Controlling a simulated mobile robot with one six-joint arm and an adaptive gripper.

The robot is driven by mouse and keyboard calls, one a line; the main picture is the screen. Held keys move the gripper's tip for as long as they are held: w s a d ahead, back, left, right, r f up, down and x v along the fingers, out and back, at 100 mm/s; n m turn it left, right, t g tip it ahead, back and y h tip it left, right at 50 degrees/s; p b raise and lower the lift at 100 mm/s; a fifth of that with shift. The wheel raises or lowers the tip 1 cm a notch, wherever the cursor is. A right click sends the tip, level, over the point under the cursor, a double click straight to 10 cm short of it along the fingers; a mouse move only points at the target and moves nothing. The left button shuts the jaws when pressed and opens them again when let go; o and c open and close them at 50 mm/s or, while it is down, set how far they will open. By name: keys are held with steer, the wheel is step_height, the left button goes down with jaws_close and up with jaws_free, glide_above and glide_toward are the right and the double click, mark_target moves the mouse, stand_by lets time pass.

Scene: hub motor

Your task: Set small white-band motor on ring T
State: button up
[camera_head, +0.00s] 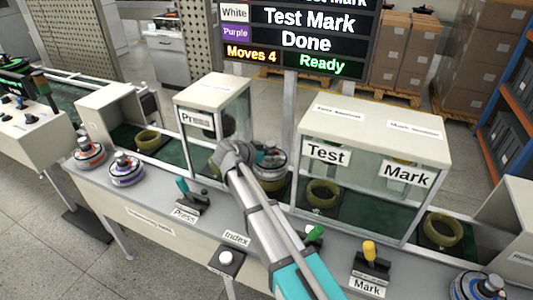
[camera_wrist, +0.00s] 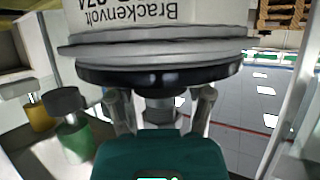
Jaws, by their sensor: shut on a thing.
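My gripper (camera_head: 252,152) is shut on a motor (camera_head: 271,162) in the gap between the Press and Test housings. In the wrist view the fingers (camera_wrist: 162,104) close around the motor's narrow stub. The motor's pale body (camera_wrist: 165,14) fills the top, with upside-down lettering and a wide grey flange. An olive ring (camera_head: 275,182) shows partly below the motor; I cannot tell whether they touch. Other olive rings stand at the left station (camera_head: 148,138), inside the Test-Mark housing (camera_head: 322,193) and at the right (camera_head: 443,231). I cannot read which is ring T.
The Press housing (camera_head: 210,90) and the Test-Mark housing (camera_head: 385,122) flank the motor closely. Levers with teal (camera_head: 182,185), green (camera_head: 314,233) and yellow (camera_head: 369,250) knobs line the front. Other motors stand at the left (camera_head: 125,170) and front right (camera_head: 476,288). A screen reads "Ready".

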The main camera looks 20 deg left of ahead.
steer(key=shift+f+b, duration=0.75)
steer(key=shift+f, duration=0.25)
steer(key=o, duration=1.3)
steer(key=shift+s+r, duration=0.1)
steer(key=shift+s, duration=0.05)
steer(key=shift+p+v, duration=2.65)
steer(key=shift+v, duration=3.25)
